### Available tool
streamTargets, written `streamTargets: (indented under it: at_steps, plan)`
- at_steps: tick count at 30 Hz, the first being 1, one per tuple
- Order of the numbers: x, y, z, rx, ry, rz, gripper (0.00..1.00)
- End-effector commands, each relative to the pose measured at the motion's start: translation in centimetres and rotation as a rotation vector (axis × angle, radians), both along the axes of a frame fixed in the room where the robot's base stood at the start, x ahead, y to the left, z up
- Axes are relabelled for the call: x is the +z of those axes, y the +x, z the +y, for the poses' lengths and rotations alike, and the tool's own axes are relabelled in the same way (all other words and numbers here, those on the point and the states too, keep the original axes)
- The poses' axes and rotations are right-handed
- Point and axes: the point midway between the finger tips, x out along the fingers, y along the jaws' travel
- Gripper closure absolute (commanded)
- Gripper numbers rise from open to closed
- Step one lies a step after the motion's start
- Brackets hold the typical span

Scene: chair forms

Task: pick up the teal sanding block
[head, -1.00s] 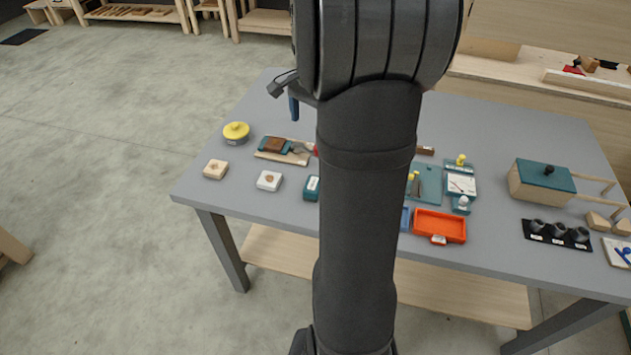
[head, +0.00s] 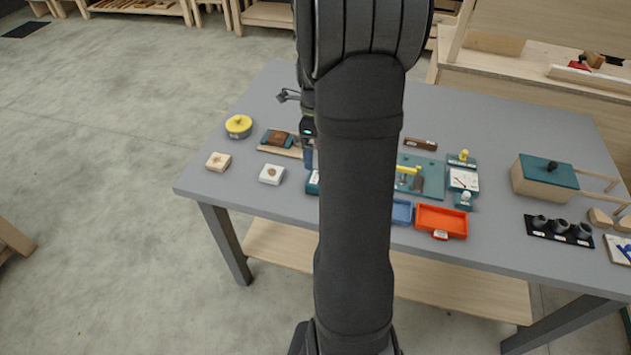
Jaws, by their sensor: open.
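A small teal block with a pale label (head: 313,184), which looks like the teal sanding block, sits near the front edge of the grey table (head: 480,118). My arm covers its right part. My gripper (head: 309,164) hangs above and just behind this block in the picture. One blue finger shows, pointing down; the rest is hidden behind my arm. The gap between finger and block cannot be judged. Nothing shows held in the gripper.
Left of the block are a white block (head: 271,174), a wooden block (head: 218,161) and a yellow-lidded tin (head: 238,126). Behind is a board with a teal-and-brown piece (head: 278,139). Right are a blue tray (head: 402,212), an orange tray (head: 441,221) and a teal mat (head: 433,177).

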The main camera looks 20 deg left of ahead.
Motion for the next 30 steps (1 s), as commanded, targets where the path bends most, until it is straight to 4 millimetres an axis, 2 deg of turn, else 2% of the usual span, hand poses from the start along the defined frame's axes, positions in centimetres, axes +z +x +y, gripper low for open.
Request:
streamTargets:
  at_steps: [3,9,17,24,30]
  plan:
    - [-2.8,-0.1,0.0,0.001,-0.002,0.005,0.06]
    - [-6.3,0.0,0.0,0.001,-0.001,0.002,0.06]
    - [-8.1,0.1,0.0,0.002,-0.001,0.002,0.06]
    - [-11.5,0.3,0.0,0.002,-0.001,0.003,0.06]
    - [-12.7,0.3,0.0,0.002,0.001,0.001,0.06]
